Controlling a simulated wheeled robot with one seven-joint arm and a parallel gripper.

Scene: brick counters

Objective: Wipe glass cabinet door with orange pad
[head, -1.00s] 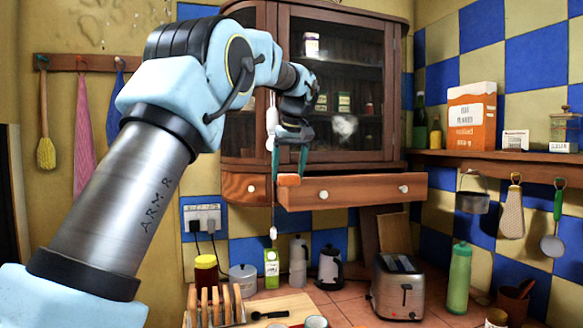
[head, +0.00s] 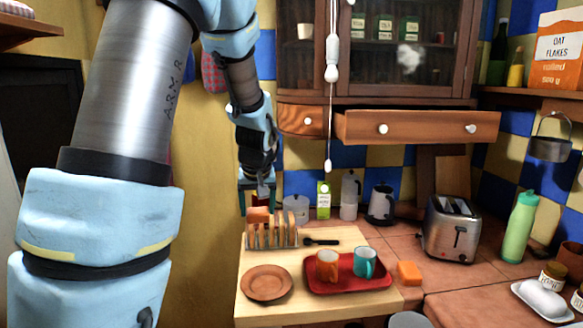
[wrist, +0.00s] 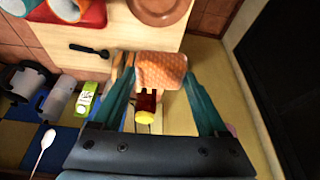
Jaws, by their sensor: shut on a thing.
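The glass cabinet door (head: 395,45) is at the upper right of the head view, shut, with a whitish smudge (head: 408,57) on its pane. My gripper (head: 257,203) is below and left of the cabinet, well away from the glass, pointing down above the rack on the cutting board. It is shut on a textured orange pad (wrist: 161,70), which sits between the two teal fingertips in the wrist view. The pad (head: 258,215) shows small in the head view; I cannot tell whether it touches the rack. A separate bright orange block (head: 409,273) lies on the counter.
A drawer (head: 415,126) juts out under the cabinet. A white pull cord (head: 331,100) hangs before it. A toaster (head: 452,228) stands right.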

